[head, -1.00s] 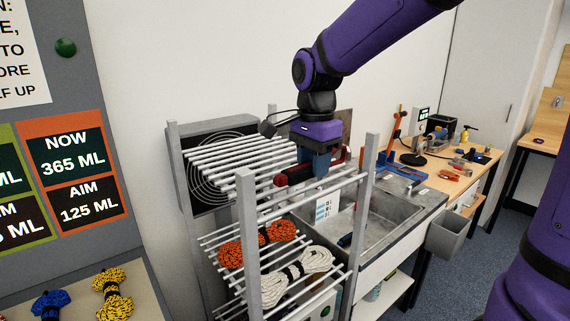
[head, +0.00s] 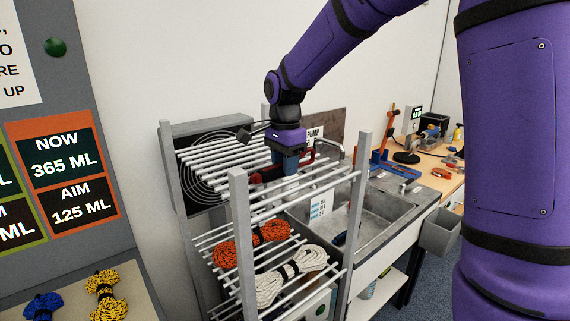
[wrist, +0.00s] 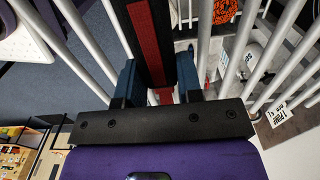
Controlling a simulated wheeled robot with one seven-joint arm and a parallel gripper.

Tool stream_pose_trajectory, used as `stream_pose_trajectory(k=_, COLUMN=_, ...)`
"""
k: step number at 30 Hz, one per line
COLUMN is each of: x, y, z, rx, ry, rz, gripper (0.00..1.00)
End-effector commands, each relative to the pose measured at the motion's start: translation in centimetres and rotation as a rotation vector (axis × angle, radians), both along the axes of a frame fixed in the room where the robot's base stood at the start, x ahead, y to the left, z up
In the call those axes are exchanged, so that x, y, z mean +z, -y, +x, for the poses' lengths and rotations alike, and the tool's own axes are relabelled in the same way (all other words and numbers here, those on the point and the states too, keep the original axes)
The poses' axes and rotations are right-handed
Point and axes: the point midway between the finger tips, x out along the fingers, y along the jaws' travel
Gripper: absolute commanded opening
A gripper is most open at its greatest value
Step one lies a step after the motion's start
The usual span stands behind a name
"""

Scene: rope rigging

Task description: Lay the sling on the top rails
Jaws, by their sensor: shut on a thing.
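The sling is a dark strap with red parts. In the head view its dark red end (head: 268,173) shows left of my gripper (head: 290,166), and a red loop shows on the right. In the wrist view the sling (wrist: 152,45), black with a red stripe, runs between the two blue fingers of my gripper (wrist: 157,82), which is shut on it. The top rails (head: 215,158) are pale round bars on a grey rack. The sling is over them, close above or touching; I cannot tell which. My fingers hide its middle.
Below, on lower rails, lie an orange rope coil (head: 250,243) and a white rope coil (head: 290,275). Grey corner posts (head: 242,230) rise above the top rails. A sink (head: 370,225) is to the right, a round fan (head: 205,170) behind. Much of the top rails is bare.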

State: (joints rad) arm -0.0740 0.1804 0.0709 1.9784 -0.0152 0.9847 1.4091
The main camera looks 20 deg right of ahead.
Motion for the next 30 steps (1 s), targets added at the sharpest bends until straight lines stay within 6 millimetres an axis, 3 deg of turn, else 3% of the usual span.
stream_pose_trajectory(k=10, x=-0.3, y=0.0, z=0.0, rx=0.0, ry=0.001, rz=0.0, gripper=0.08)
stream_pose_trajectory(k=11, x=-0.3, y=0.0, z=0.0, rx=0.0, ry=0.002, rz=0.001, gripper=0.36)
stream_pose_trajectory(k=14, x=-0.3, y=0.0, z=0.0, rx=0.0, ry=0.002, rz=0.001, gripper=0.59)
stream_pose_trajectory(k=23, x=-0.2, y=0.0, z=0.0, rx=0.0, ry=0.002, rz=0.0, gripper=0.59)
stream_pose_trajectory(k=30, x=2.5, y=0.0, z=0.1, rx=0.001, ry=0.006, rz=0.001, gripper=0.59)
